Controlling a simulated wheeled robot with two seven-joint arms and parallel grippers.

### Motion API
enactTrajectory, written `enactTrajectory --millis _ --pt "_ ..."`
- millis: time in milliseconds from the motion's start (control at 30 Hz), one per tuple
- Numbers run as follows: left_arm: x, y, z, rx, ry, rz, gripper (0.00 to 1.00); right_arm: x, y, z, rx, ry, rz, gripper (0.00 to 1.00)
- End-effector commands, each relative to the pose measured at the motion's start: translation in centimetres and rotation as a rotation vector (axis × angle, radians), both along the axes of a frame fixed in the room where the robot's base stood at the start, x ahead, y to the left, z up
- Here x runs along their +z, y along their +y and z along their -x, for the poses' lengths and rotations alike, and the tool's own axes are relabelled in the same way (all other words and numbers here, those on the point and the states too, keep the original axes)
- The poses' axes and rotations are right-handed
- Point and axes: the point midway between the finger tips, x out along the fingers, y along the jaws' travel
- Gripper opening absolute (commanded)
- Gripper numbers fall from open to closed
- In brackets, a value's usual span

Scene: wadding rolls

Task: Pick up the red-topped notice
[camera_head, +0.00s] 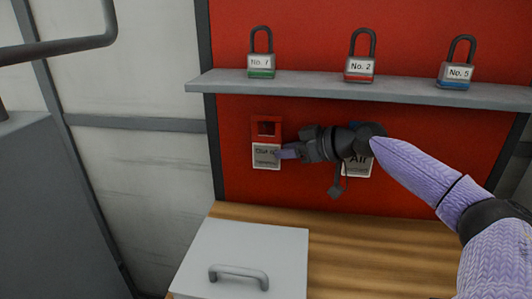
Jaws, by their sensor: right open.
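The red-topped notice (266,160) hangs on the red board at the left, below the shelf. It has a red top with a square opening and a white lower part with dark print, of which "Out" can be read. My right gripper (283,153) is open, with its fingers at the right edge of the white part. I cannot tell whether they touch it. My left gripper is not in view.
A second notice reading "Air" (359,165) hangs partly behind my right wrist. A grey shelf (300,90) above holds padlocks No. 1 (260,62), No. 2 (360,67) and No. 5 (455,72). Below, a grey lidded box (245,245) stands on the wooden bench (350,255).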

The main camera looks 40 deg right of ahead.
Motion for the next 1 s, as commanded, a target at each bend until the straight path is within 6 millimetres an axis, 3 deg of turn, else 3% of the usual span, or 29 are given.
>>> enactTrajectory --millis 33,267,600,867,1000 --pt "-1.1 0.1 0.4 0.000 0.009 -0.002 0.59 -1.0 0.1 -0.4 -0.001 0.003 0.004 0.42" --pt "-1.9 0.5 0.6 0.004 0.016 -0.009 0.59 -1.6 0.4 -1.6 -0.001 -0.002 0.001 0.42" --pt "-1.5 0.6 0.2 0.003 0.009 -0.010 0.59 -2.2 0.9 -3.4 -0.002 -0.002 -0.001 0.42" --pt "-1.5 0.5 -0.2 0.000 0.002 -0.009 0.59 -2.4 1.0 -3.5 -0.001 0.001 0.001 0.42" --pt "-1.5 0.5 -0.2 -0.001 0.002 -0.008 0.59 -2.4 1.0 -3.5 -0.001 0.001 0.001 0.15"
